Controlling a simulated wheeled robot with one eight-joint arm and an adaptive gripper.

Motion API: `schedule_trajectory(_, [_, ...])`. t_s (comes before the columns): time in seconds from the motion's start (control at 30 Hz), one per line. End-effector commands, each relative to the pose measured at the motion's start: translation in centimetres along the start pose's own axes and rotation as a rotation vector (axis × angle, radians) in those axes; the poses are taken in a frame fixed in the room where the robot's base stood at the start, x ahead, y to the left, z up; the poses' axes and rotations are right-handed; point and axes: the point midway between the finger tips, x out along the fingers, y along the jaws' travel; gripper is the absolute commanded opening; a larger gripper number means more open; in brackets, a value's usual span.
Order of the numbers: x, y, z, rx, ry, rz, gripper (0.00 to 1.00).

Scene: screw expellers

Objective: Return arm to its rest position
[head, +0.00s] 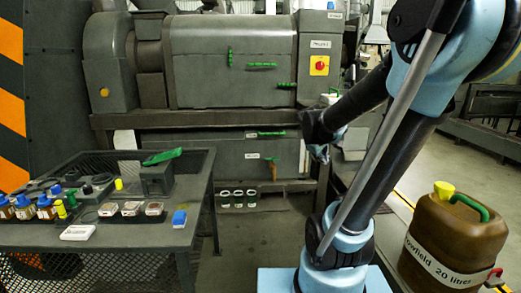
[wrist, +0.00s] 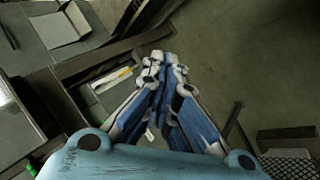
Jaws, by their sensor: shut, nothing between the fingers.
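My gripper (head: 318,142) hangs in front of the right part of the grey screw expeller (head: 235,75) in the head view, at the end of my raised, folded blue and black arm. In the wrist view my gripper (wrist: 164,62) has its fingers together at the tips, with nothing seen between them. Below it in that view are the floor and parts of the machine frame. My forearm crosses the right side of the head view and hides part of the machine's edge.
A brown 20 litre canister (head: 452,245) stands at the lower right. Floor between table and arm looks clear.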

Motion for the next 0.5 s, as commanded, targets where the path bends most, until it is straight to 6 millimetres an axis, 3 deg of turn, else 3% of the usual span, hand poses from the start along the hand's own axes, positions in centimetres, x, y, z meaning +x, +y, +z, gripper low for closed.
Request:
schedule_trajectory(0.1, [-1.1, -2.6, 3.0, 0.108, -0.028, -0.070, 0.00])
schedule_trajectory(0.5, [-4.5, -12.6, 11.0, 0.460, -0.142, -0.308, 0.00])
